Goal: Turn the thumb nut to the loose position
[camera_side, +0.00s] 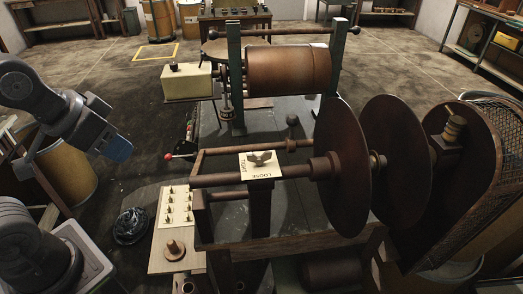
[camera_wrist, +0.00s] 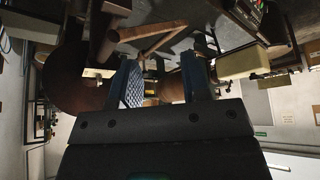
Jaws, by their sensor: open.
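The thumb nut (camera_side: 260,158) is a small dark winged nut near the middle of the side view. It sits on a cream plate (camera_side: 250,173) lettered TIGHT and LOOSE. Its wings spread roughly left to right; I cannot tell which label it points to. My gripper (camera_side: 120,149) is at the left of the side view, well apart from the nut and higher, with a blue finger showing. In the wrist view my gripper (camera_wrist: 162,75) has its two blue fingers spread, with nothing held between them.
Large brown discs (camera_side: 342,155) stand right of the plate on a shaft. A copper-brown drum (camera_side: 288,70) is mounted behind. A red-knobbed lever (camera_side: 168,156) and a cream panel of small switches (camera_side: 177,205) lie between my arm and the plate. Space above the plate looks clear.

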